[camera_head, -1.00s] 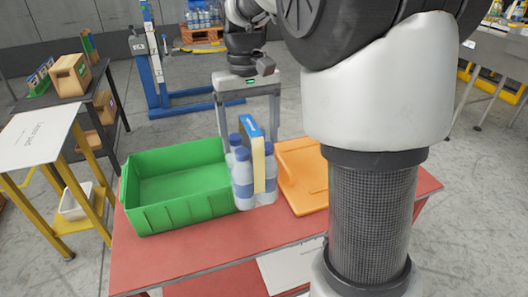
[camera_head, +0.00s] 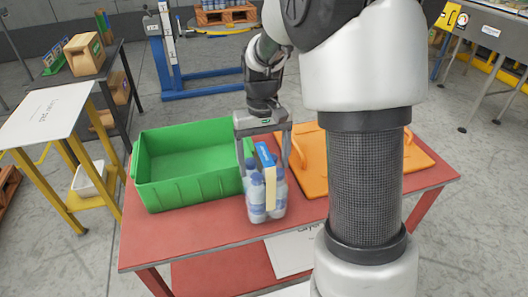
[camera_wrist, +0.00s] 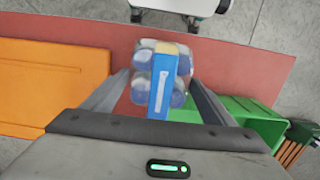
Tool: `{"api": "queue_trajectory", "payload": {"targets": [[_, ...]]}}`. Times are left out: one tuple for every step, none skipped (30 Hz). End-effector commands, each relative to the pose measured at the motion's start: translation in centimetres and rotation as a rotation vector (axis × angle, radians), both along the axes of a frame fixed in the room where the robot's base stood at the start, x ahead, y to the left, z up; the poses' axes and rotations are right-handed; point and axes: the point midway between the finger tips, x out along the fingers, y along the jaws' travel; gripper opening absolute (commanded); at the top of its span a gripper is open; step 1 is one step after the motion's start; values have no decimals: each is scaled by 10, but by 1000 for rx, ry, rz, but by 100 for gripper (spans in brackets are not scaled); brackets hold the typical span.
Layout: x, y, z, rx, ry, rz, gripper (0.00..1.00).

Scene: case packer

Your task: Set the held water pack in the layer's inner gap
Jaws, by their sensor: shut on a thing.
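The water pack (camera_head: 257,198) is a small block of clear bottles with blue caps and a blue-and-cream carrying strip on top. It is upright over the red table, between the green bin and the orange board. My gripper (camera_head: 264,160) reaches down over it with a finger on either side and is shut on it. The wrist view shows the pack (camera_wrist: 163,79) between my two fingers. I cannot tell whether its base touches the table. A wooden pallet (camera_head: 227,17) with a layer of bottles stands at the far back; its gap cannot be made out.
The green bin (camera_head: 176,196) stands empty left of the pack, very close to it. The orange board (camera_head: 375,168) lies to the right, partly behind my arm. A blue lifting frame (camera_head: 167,52) stands behind. A yellow-legged stand (camera_head: 42,127) is at the left. Open floor lies behind the table.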

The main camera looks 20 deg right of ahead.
Motion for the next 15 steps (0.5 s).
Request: {"api": "queue_trajectory", "payload": {"targets": [[1,0,-3,0,-4,0,25],[1,0,-4,0,-4,0,25],[1,0,-5,0,-4,0,25],[1,0,-5,0,-4,0,25],[1,0,-5,0,-4,0,25],[1,0,-5,0,-4,0,25],[1,0,-5,0,-4,0,25],[1,0,-4,0,-4,0,25],[1,0,-4,0,-4,0,25],[1,0,-4,0,-4,0,25],[1,0,-5,0,-4,0,25],[1,0,-6,0,-4,0,25],[1,0,-7,0,-4,0,25],[1,0,-7,0,-4,0,25],[0,0,-10,0,0,0,80]]}}
